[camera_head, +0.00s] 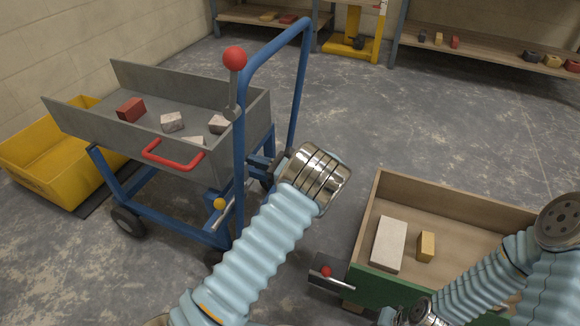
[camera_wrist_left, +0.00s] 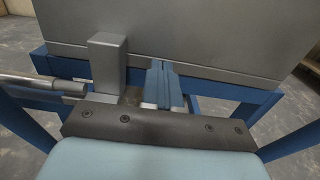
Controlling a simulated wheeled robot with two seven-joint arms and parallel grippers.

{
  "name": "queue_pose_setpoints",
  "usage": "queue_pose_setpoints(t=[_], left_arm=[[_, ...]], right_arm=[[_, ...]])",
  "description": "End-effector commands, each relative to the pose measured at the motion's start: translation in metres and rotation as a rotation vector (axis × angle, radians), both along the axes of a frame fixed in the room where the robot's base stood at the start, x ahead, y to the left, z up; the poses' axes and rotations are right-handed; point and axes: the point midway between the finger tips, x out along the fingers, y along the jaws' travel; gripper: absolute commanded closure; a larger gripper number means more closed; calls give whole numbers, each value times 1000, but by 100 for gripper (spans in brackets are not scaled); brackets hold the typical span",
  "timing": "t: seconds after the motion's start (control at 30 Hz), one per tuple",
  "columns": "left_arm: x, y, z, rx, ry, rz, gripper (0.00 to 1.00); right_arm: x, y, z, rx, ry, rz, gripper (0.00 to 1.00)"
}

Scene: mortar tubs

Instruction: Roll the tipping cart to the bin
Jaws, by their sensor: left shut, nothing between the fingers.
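The tipping cart has a grey tray (camera_head: 205,88) on a blue wheeled frame (camera_head: 175,215), with a red handle (camera_head: 172,155) on the tray's front and a red-knobbed lever (camera_head: 234,80) by the tall blue push bar. Stone and brick pieces lie in the tray. The yellow bin (camera_head: 50,160) stands on the floor beyond the cart at the left. My left gripper (camera_head: 262,163) is at the cart's frame, shut and empty. In the left wrist view its fingers (camera_wrist_left: 164,85) point at the blue frame below the grey tray wall. My right gripper does not show clearly.
An open wooden crate (camera_head: 440,195) with a green front holds a pale slab and a yellow block at the lower right. Shelves with small blocks (camera_head: 485,55) and a yellow stand (camera_head: 352,35) line the back. The middle floor is clear.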

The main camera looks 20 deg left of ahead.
Motion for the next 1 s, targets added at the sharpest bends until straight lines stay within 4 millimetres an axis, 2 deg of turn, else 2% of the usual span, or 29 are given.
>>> queue_pose_setpoints(t=[0.03, 0.3, 0.6, 0.7, 0.83, 1.0], left_arm=[[0, 15, 3, 1, 1, 4, 100], [7, 96, 0, 0, -1, 1, 100], [13, 185, -2, 0, -2, 3, 100], [16, 210, -2, 0, -2, 1, 100], [18, 229, -2, -2, -2, -2, 100], [19, 237, 0, -2, -1, -3, 100]], right_arm=[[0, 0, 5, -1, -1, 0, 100], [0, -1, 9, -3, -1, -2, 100], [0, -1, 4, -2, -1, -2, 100], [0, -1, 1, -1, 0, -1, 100], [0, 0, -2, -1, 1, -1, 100], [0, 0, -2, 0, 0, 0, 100]])
